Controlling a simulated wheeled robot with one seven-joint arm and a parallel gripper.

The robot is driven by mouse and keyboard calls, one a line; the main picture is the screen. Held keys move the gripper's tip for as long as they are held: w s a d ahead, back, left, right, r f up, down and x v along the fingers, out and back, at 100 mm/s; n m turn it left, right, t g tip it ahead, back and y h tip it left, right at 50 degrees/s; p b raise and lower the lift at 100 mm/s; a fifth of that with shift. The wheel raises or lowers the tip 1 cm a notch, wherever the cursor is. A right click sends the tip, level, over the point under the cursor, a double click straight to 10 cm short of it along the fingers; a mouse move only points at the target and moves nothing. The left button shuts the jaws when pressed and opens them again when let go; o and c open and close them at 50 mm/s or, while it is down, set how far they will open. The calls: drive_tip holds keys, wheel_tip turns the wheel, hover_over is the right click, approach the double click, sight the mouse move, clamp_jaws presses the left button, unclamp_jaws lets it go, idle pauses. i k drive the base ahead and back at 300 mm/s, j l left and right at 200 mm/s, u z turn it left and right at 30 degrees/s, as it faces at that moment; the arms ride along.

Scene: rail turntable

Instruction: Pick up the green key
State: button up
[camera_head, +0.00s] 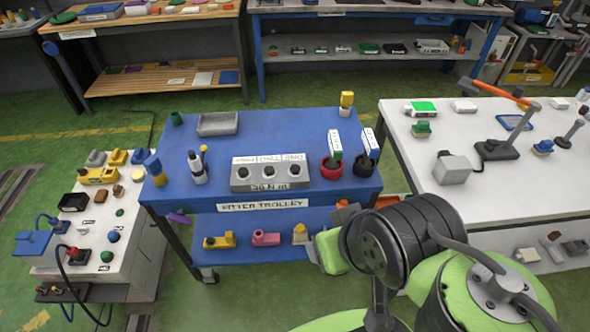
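I cannot make out for certain which thing is the green key. On the blue fitter trolley (260,125), a white tag with green on it (335,146) stands upright in a red cup (331,170). A similar white and green tag (369,138) stands in a black cup (365,163) to its right. A small green cylinder (177,118) stands at the back left of the trolley top. My black and green arm reaches in from the lower right, in front of the trolley. My gripper's fingers cannot be made out, and nothing is seen held.
A grey block with three holes (270,184), a white bottle (197,170) and a grey tray (218,125) stand on the trolley. A cluttered white bench (500,194) is close on the right, a white cart (129,249) on the left. The trolley top's middle is clear.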

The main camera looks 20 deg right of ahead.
sight(337, 150)
drive_tip(key=i+j+u, duration=0.1)
drive_tip(key=i+u, duration=0.3)
drive_tip(key=i, duration=0.8)
